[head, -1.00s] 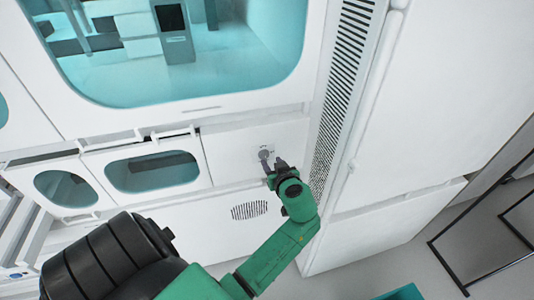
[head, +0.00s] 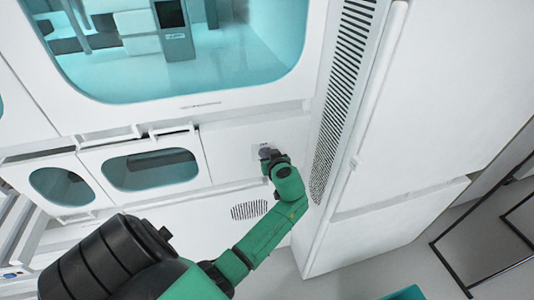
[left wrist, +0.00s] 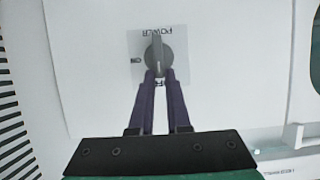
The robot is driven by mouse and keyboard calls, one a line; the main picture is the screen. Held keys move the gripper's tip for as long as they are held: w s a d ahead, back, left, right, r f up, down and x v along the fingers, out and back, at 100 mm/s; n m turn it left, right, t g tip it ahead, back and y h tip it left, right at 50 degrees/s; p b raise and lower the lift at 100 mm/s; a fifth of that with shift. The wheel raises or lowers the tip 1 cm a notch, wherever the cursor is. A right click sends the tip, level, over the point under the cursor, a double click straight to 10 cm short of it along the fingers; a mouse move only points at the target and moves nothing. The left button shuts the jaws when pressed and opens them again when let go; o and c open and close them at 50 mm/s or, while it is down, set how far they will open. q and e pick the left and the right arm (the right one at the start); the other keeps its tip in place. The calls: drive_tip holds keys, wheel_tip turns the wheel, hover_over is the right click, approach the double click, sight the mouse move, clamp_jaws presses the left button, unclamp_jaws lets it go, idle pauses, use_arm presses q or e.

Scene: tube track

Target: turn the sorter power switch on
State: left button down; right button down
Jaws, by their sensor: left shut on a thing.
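The sorter power switch is a grey rotary knob (left wrist: 157,52) on a light square plate (left wrist: 136,45), under an upside-down POWER label in the left wrist view. Its grip bar stands upright in that view. A small mark shows to its left, and another below is partly hidden by my fingers. My left gripper (left wrist: 160,76) is shut on the lower part of the knob, one purple finger on each side. In the head view the left gripper (head: 268,156) is at the switch plate (head: 257,151) and hides most of the knob. My right gripper is out of view.
The switch is on a white cabinet panel (head: 225,145), right of a small windowed door (head: 150,169). A large teal window (head: 215,75) is above, and a slotted vent strip (head: 340,90) is to the right. Open floor (head: 350,275) lies at lower right.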

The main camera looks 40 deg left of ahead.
use_arm(q)
drive_tip(key=shift+w+d+f+m+g+y+b, duration=0.45)
drive_tip(key=shift+m+y+b, duration=0.6)
drive_tip(key=shift+m+b, duration=1)
drive_tip(key=shift+w+d+f+m+g+y+b, duration=0.3)
drive_tip(key=shift+f+m+g+y+b, duration=0.55)
drive_tip(key=shift+m+b, duration=1.2)
drive_tip(key=shift+w+d+f+m+g+y+b, duration=0.2)
drive_tip(key=shift+w+f+m+g+y+b, duration=0.35)
drive_tip(key=shift+m+y+b, duration=1.45)
drive_tip(key=shift+r+m+h+p, duration=0.15)
drive_tip(key=shift+m+h+p, duration=0.3)
drive_tip(key=shift+m+h, duration=0.25)
drive_tip(key=c, duration=0.9)
unclamp_jaws()
